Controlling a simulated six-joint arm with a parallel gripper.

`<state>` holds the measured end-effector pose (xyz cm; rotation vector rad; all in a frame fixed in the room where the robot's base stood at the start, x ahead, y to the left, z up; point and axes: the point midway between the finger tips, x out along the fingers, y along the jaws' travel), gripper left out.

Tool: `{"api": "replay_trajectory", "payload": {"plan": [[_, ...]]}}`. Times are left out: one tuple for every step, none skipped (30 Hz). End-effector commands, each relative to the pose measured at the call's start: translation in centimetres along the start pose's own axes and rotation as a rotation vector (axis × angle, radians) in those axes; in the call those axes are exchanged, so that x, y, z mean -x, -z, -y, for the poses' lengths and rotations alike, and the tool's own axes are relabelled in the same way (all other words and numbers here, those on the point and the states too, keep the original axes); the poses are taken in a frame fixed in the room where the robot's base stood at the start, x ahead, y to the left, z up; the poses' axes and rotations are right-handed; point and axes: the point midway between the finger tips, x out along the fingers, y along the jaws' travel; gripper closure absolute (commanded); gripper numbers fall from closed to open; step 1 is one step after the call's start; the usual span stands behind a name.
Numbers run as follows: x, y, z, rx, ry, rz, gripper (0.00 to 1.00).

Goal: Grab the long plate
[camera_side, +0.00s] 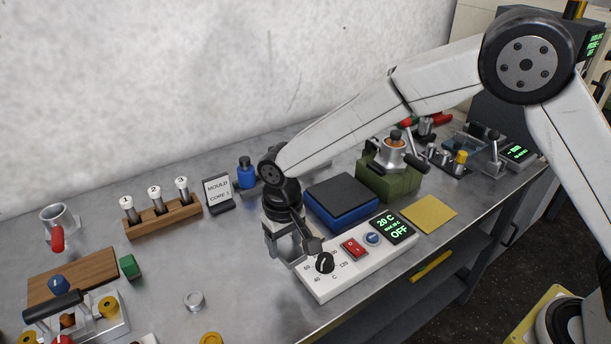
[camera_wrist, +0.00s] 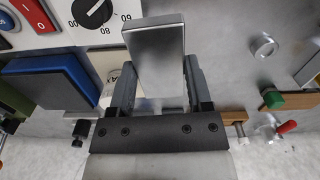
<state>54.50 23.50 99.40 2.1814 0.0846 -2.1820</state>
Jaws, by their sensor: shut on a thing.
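The long plate (camera_wrist: 156,55), a flat grey metal bar, is between the two fingers of my gripper (camera_wrist: 158,78) in the wrist view. My gripper is shut on it, with the plate's broad end reaching out past the fingertips. In the side view, my gripper (camera_side: 293,245) points down just left of the white control box. There the plate is hard to tell apart from the grey fingers, and I cannot tell whether it touches the bench.
The white control box (camera_side: 335,276) with knob and red switch is close on the right. A blue block with a dark top (camera_side: 341,199) is behind it. A wooden rack (camera_side: 163,219) and a sign (camera_side: 218,193) stand left. A small metal ring (camera_side: 194,301) lies on open bench.

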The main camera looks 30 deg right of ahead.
Motion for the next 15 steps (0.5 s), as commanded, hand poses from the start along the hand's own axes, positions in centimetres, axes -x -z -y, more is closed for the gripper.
{"api": "replay_trajectory", "payload": {"plan": [[0.5,-0.6,-0.2,0.0,0.002,-0.004,1.0],[0.7,-0.9,-0.3,0.001,0.002,-0.004,1.0],[0.9,-1.4,-0.5,0.001,0.001,-0.003,1.0],[1.1,-1.8,-0.6,0.001,0.002,-0.004,1.0],[1.2,-2.1,-0.7,0.001,0.001,-0.003,1.0],[1.4,-2.5,-0.8,0.001,0.002,-0.004,1.0],[1.5,-2.8,-0.9,0.001,0.001,-0.003,1.0],[1.6,-3.1,-1.0,0.001,0.002,-0.004,1.0],[1.8,-3.4,-1.1,0.001,0.002,-0.004,1.0],[1.9,-3.6,-1.2,0.001,0.002,-0.004,1.0],[2.0,-3.8,-1.3,0.001,0.002,-0.004,1.0],[2.1,-4.1,-1.4,0.001,0.002,-0.003,1.0],[2.2,-4.3,-1.4,0.001,0.002,-0.004,1.0],[2.2,-4.4,-1.5,0.001,0.002,-0.004,1.0],[2.3,-4.6,-1.5,0.001,0.001,-0.003,1.0]]}}
